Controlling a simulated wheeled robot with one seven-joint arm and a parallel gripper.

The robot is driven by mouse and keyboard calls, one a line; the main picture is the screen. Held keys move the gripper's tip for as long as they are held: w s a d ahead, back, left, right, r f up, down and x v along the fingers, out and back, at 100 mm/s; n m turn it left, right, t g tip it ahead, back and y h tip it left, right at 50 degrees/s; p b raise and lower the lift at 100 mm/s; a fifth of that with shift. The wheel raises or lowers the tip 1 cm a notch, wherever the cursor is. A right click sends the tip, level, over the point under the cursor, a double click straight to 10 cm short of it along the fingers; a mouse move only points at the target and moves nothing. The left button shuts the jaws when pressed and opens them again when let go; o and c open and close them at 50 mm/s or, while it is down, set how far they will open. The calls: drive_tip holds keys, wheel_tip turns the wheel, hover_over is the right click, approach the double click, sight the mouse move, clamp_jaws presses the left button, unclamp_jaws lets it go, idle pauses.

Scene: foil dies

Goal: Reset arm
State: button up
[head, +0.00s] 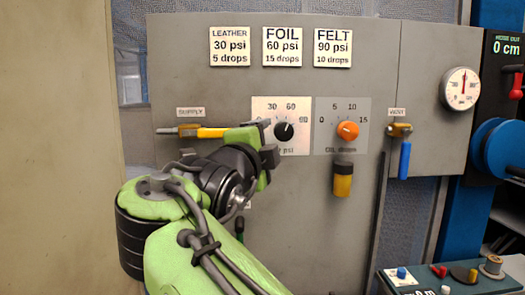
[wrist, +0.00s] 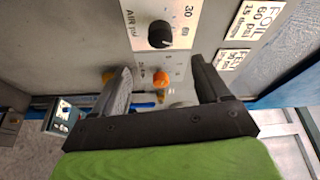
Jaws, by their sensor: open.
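My green arm reaches up from the bottom of the head view, and my gripper (head: 268,142) is in front of the panel by the black air knob (head: 284,131). In the wrist view my gripper (wrist: 166,85) has its two dark fingers spread wide with nothing held between them. The black knob (wrist: 161,34) shows beyond the fingers there, apart from them. The orange oil knob (head: 347,131) is to the right of the black one; it also shows in the wrist view (wrist: 161,78). My arm hides part of the panel's lower left.
The grey panel (head: 420,60) carries LEATHER, FOIL (head: 282,47) and FELT cards. A yellow supply lever (head: 212,132), a blue-handled vent valve (head: 404,158), an amber oil cup (head: 343,180) and a round gauge (head: 460,88) stick out. A small-parts bench (head: 455,275) stands at lower right.

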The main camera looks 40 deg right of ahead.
drive_tip(key=shift+s+a, duration=0.35)
drive_tip(key=shift+a, duration=0.2)
drive_tip(key=s+a+f+n+g+y+p, duration=0.2)
drive_tip(key=s+a+f+n+y+p, duration=0.3)
drive_tip(key=f+n, duration=0.6)
drive_tip(key=s+a+f+n+g+y+p, duration=0.2)
drive_tip(key=s+a+f+n+y+p, duration=0.4)
drive_tip(key=s+a+f+n+y, duration=0.4)
wheel_tip(320, 180, down, 2)
drive_tip(key=s+a+n, duration=0.2)
drive_tip(key=n, duration=0.4)
drive_tip(key=shift+s+n, duration=0.3)
